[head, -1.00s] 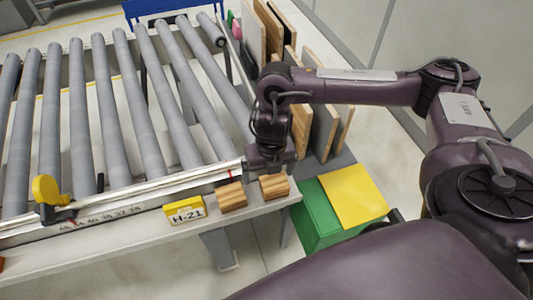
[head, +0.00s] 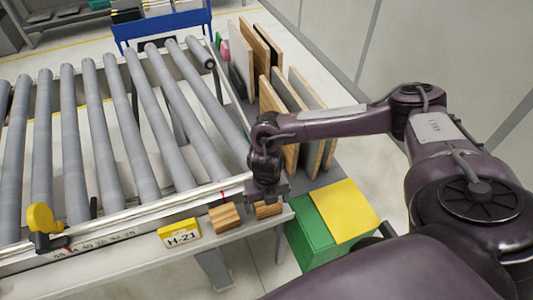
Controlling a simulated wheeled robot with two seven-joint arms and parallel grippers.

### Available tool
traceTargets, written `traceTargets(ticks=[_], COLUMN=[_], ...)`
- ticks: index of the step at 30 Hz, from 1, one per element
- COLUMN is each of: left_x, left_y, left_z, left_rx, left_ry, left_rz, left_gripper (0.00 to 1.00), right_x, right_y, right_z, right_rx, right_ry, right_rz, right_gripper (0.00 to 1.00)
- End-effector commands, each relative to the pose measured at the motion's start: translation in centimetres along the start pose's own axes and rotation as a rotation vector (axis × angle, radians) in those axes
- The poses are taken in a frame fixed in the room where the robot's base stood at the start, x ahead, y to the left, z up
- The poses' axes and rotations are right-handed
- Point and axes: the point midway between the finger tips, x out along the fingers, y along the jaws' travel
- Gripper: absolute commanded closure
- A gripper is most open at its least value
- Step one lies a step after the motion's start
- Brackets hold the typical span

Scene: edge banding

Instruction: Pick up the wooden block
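Two small striped wooden blocks lie on the narrow ledge in front of the roller conveyor in the head view. The left wooden block (head: 225,218) is in full view beside the yellow H-21 sign. The right wooden block (head: 267,210) is near the ledge's right end, its upper part hidden by my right gripper. My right gripper (head: 267,193) points down over the right block. Its fingers are too dark and small to tell whether they are open or shut, or touching the block. My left gripper is not in view.
The roller conveyor (head: 107,150) and its front rail lie behind the ledge. A yellow H-21 sign (head: 180,234) stands left of the blocks. Upright boards (head: 284,120) stand behind my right gripper. A green box (head: 312,236) with a yellow top is to the right, below.

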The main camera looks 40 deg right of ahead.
Motion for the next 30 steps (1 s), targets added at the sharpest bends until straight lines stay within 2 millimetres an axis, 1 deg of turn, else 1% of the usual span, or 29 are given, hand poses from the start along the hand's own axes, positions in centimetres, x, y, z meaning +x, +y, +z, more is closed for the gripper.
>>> traceTargets(ticks=[1, 11, 19, 23, 26, 29, 30], left_x=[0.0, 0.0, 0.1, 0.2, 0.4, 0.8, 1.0], left_y=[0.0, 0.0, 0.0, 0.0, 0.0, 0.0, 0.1], left_z=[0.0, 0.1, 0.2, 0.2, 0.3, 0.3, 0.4], left_rx=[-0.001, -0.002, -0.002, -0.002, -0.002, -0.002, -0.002], left_ry=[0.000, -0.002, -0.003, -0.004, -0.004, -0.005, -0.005], left_rz=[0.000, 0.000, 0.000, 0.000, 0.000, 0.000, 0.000], left_gripper=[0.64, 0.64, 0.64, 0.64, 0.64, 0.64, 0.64], right_x=[0.0, -0.1, -0.2, -0.8, -1.8, -3.3, -4.1], right_y=[0.0, 0.0, 0.1, 0.1, 0.1, 0.1, 0.1], right_z=[0.0, 0.0, 0.1, 0.1, 0.1, 0.1, 0.2], right_rx=[0.000, 0.000, 0.000, -0.001, -0.001, -0.001, -0.002], right_ry=[0.000, 0.000, -0.001, -0.001, -0.002, -0.005, -0.005], right_rz=[0.000, 0.001, 0.002, 0.003, 0.004, 0.003, 0.005], right_gripper=[0.14, 0.57, 0.58, 0.58, 0.58, 0.58, 0.58])
